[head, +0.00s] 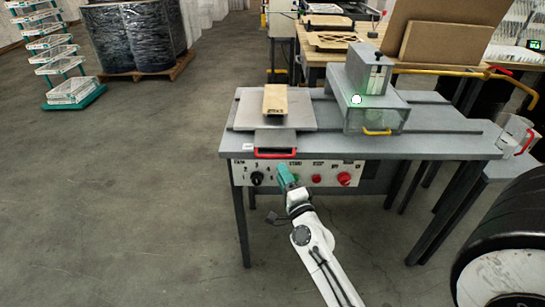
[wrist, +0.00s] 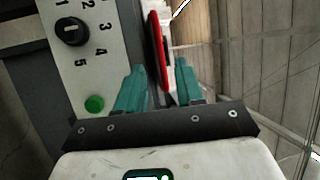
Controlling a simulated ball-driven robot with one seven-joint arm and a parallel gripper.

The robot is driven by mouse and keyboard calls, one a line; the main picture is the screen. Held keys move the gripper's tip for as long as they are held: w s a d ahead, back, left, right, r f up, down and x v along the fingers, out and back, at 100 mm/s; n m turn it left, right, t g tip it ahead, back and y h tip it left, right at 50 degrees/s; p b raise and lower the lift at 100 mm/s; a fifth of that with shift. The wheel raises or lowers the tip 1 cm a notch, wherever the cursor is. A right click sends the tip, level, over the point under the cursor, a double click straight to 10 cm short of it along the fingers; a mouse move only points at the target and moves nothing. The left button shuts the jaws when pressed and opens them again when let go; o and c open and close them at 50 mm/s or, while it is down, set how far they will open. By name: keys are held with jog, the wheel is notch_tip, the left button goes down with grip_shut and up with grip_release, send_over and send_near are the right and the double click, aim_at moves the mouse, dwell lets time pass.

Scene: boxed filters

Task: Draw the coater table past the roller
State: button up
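The coater table (head: 308,112) is a flat grey plate at the left of the grey machine, with a tan block (head: 275,100) on it. A red handle (head: 275,153) sits at its front edge. The roller itself is not clearly visible; a grey housing (head: 372,112) with a yellow handle stands to the right of the plate. My gripper (head: 283,168) is just below and right of the red handle, in front of the control panel. In the wrist view, its teal fingers (wrist: 160,66) are apart, with the red handle (wrist: 154,42) between them in the picture. Contact is not clear.
The control panel (head: 318,177) has a black knob (head: 256,178), a green button (wrist: 95,104) and a red knob (head: 344,179) close to my gripper. A second red handle (head: 523,142) is at the far right. The floor (head: 150,190) to the left is clear.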

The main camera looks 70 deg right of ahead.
aim_at(273, 156)
jog(key=x, duration=0.8)
grip_shut()
dwell(0.5)
